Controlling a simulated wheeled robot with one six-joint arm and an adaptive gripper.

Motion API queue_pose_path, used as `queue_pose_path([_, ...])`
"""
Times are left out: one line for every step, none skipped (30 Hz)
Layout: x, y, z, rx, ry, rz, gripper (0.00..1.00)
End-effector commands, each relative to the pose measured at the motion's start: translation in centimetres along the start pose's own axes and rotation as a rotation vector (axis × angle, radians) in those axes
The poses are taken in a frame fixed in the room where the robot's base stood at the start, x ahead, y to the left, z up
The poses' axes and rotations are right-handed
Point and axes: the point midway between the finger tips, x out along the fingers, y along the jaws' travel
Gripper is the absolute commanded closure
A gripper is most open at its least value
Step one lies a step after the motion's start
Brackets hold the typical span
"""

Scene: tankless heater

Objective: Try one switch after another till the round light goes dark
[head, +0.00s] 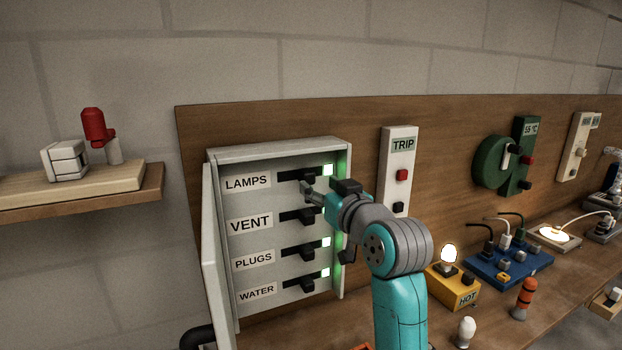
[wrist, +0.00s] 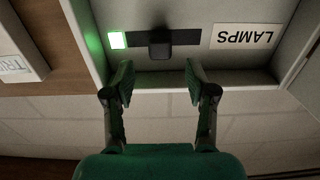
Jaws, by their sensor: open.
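A grey open switch box (head: 283,152) holds black switches labelled LAMPS (head: 308,174), VENT (head: 305,214), PLUGS (head: 307,253) and WATER (head: 307,284). Green-white indicators glow beside LAMPS, PLUGS and WATER; my arm partly hides the one by VENT. A round, flat light (head: 553,233) glows at the right of the bench. A rounded bulb (head: 449,254) on a yellow HOT box is also lit. My gripper (head: 308,191) is at the LAMPS row. In the wrist view, my gripper (wrist: 158,80) is open and empty, its fingers spread short of the LAMPS switch (wrist: 160,42), apparently apart from it.
The box's door (head: 213,255) hangs open at its left. A TRIP panel (head: 397,170) with a red button is right of the box.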

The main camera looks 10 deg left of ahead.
Motion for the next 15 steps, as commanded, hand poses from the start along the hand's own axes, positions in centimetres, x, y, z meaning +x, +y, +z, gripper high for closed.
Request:
queue_pose_path([1.0,0.0,0.0,0.000,-0.001,-0.001,0.44])
queue_pose_path([1.5,0.0,-0.1,0.000,0.000,0.000,0.44])
queue_pose_path([2.2,0.0,0.0,0.000,-0.002,0.000,0.44])
queue_pose_path([2.6,0.0,0.0,-0.001,-0.001,0.000,0.44])
queue_pose_path([3.1,0.0,0.0,-0.001,-0.001,0.000,0.44])
queue_pose_path([3.6,0.0,0.0,-0.001,-0.001,0.000,0.44])
queue_pose_path([4.0,0.0,0.0,0.000,-0.001,0.000,0.44])
queue_pose_path([4.4,0.0,0.0,0.000,0.000,0.000,0.44])
queue_pose_path([4.8,0.0,0.0,0.000,0.000,0.001,0.44])
queue_pose_path([5.0,0.0,0.0,0.000,-0.001,0.001,0.44])
queue_pose_path([5.2,0.0,0.0,0.000,-0.001,0.001,0.44])
queue_pose_path([5.5,0.0,0.0,0.000,0.000,0.001,0.44])
queue_pose_path([5.6,0.0,0.0,0.000,0.000,0.001,0.44])
queue_pose_path([5.7,0.0,0.0,0.000,0.000,0.001,0.44])
queue_pose_path([5.8,0.0,0.0,0.000,0.000,0.001,0.44])
